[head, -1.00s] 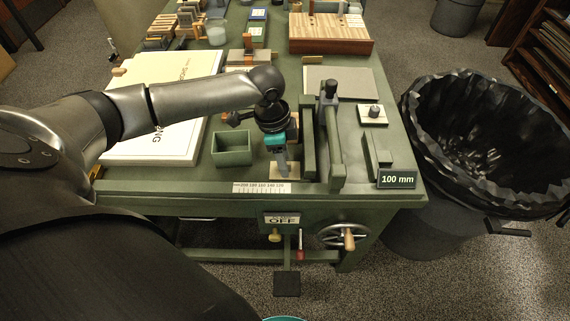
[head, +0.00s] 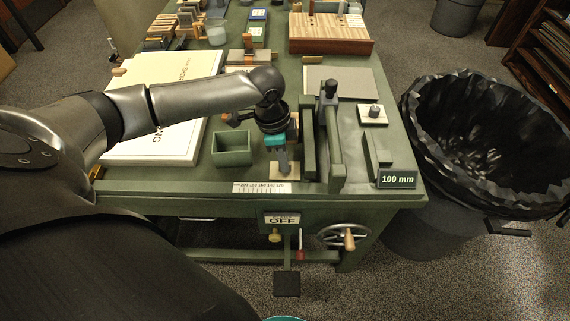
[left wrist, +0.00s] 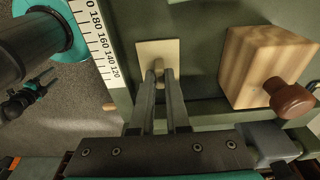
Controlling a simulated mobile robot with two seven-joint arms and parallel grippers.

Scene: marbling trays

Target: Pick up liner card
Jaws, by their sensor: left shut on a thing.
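The liner card appears to be the small cream square plate (head: 287,178) near the front edge of the green bench, left of the press-like bar. Whether the plate is clear of the bench top cannot be told.
A measuring scale (head: 258,187) runs along the front edge. A green open box (head: 232,158) stands left of the gripper and a green clamp bar (head: 334,150) right of it. A wooden block with a brown knob (left wrist: 265,65) is close by. A black-lined bin (head: 415,200) stands right.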

